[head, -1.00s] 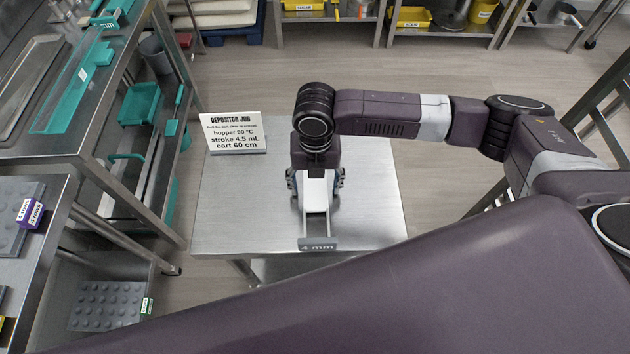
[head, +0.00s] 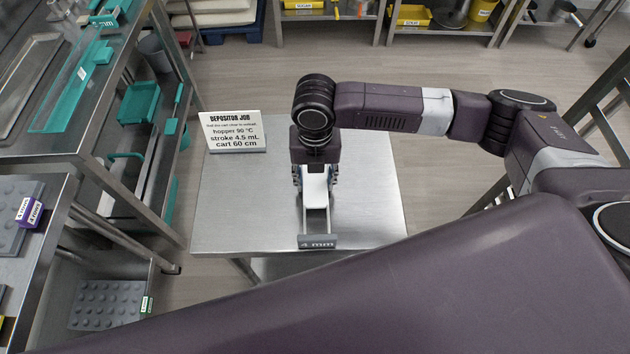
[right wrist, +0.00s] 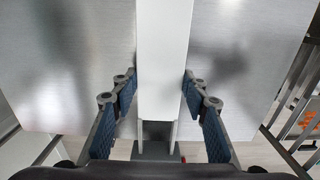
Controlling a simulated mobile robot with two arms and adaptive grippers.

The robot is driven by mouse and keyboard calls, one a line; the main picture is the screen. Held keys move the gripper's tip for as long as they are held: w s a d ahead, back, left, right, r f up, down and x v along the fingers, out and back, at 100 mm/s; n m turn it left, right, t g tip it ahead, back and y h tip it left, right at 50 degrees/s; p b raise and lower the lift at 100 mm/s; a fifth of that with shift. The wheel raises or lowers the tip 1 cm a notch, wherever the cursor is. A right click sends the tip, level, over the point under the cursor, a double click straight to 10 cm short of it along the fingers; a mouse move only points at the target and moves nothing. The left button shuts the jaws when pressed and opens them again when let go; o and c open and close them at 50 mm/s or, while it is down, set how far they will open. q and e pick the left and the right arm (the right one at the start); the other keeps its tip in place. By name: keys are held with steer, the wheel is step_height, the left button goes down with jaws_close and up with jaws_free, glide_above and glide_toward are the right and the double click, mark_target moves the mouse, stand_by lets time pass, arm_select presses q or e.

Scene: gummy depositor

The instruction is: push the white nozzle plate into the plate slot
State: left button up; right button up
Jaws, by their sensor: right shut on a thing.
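The white nozzle plate (head: 316,183) lies on the steel table in the head view, with a grey two-bar handle and a grey "4 mm" tag (head: 317,242) at its near end. In the right wrist view the white plate (right wrist: 164,60) runs up between my fingers. My right gripper (head: 316,177) is shut on the plate from both sides; its blue-padded fingers show in the right wrist view (right wrist: 160,90). The plate's far end is hidden under my right wrist in the head view. I cannot make out the plate slot. My left gripper is not in view.
The steel table (head: 240,205) is mostly bare around the plate. A "Depositor job" sign (head: 235,132) stands at its back left corner. A rack with teal trays (head: 140,103) stands to the left. A grey studded tray (head: 108,305) sits low at lower left.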

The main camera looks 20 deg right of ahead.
mark_target(315, 183)
step_height(315, 183, up, 19)
steer(key=b, duration=0.1)
